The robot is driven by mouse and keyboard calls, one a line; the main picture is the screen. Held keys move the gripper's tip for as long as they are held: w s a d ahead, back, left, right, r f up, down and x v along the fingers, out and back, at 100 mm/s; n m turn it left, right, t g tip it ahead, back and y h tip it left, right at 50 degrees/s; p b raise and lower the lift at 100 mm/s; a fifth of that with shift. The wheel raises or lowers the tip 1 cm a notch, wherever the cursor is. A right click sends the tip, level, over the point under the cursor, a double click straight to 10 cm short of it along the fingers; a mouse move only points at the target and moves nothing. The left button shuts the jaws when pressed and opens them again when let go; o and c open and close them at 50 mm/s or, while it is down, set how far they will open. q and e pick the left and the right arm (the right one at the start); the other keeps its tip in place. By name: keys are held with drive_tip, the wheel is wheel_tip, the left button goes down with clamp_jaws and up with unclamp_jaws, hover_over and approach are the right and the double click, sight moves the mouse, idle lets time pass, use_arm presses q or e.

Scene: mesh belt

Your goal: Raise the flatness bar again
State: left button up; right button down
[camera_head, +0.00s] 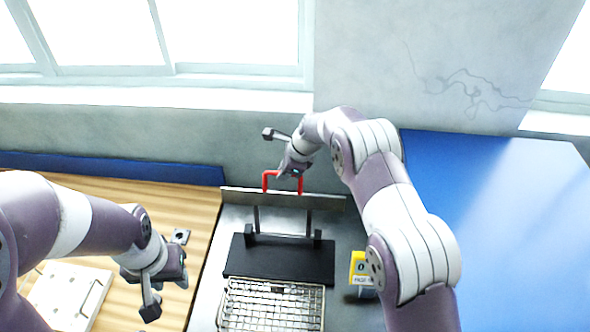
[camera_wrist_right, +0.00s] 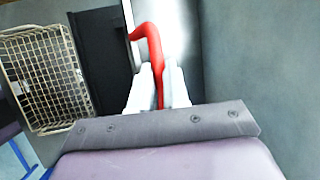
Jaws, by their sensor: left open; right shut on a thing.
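The flatness bar (camera_head: 320,200) is a grey horizontal plate on two dark posts, standing above a black plate (camera_head: 275,260). Its red handle (camera_head: 266,178) rises from its top edge. My right gripper (camera_head: 295,172) is at the right part of this handle. In the right wrist view the red handle (camera_wrist_right: 148,45) runs down between the two pale fingers of my right gripper (camera_wrist_right: 158,88), which are shut on it. My left gripper (camera_head: 165,275) is open at the lower left, over the wooden surface and well away from the bar. Its fingertips are hard to make out.
A wire mesh belt (camera_head: 272,308) lies in front of the black plate and also shows in the right wrist view (camera_wrist_right: 35,75). A yellow block with a label (camera_head: 358,266) stands to its right. A white board (camera_head: 68,298) lies at the left. A blue surface (camera_head: 500,230) is at the right.

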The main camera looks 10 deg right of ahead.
drive_tip(key=shift+w+d+f, duration=0.15)
drive_tip(key=shift+d+f, duration=0.05)
drive_tip(key=shift+f, duration=0.05)
use_arm(q)
drive_tip(key=shift+w, duration=0.1)
use_arm(e)
drive_tip(key=shift+d+r, duration=0.1)
drive_tip(key=shift+r, duration=0.05)
drive_tip(key=shift+w, duration=0.1)
drive_tip(key=c, duration=1.4)
unclamp_jaws()
drive_tip(key=shift+o, duration=1.4)
drive_tip(key=shift+w+d, duration=0.1)
drive_tip(key=shift+w, duration=0.25)
use_arm(q)
drive_tip(key=shift+w+d+f, duration=0.1)
drive_tip(key=shift+w+f, duration=0.05)
drive_tip(key=shift+w, duration=0.5)
use_arm(e)
drive_tip(key=shift+w, duration=0.4)
